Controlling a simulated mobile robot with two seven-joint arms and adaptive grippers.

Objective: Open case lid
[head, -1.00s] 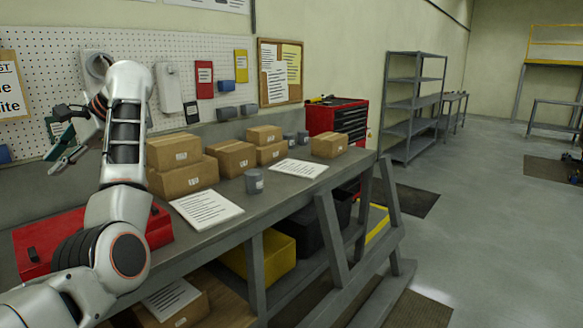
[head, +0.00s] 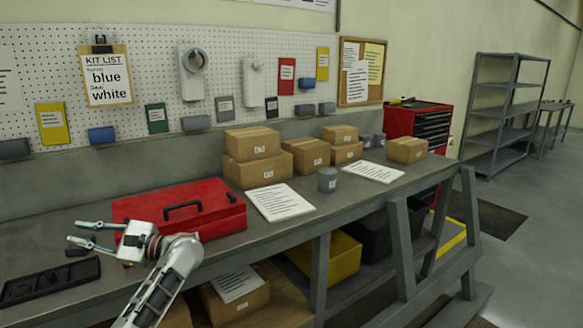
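The red case (head: 187,206) sits on the grey workbench with its lid shut. My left gripper (head: 74,232) is at the left front of the case, over the bench. Its two fingers point left, spread apart, with nothing between them. The gripper body overlaps the case's lower left corner in the picture; I cannot tell whether it touches. My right gripper is not in view.
A black tray (head: 48,282) lies left of the gripper on the bench (head: 254,243). A white sheet (head: 280,202), a grey can (head: 327,180) and cardboard boxes (head: 252,158) stand to the right of the case. A pegboard (head: 222,88) with a kit list (head: 105,76) rises behind.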

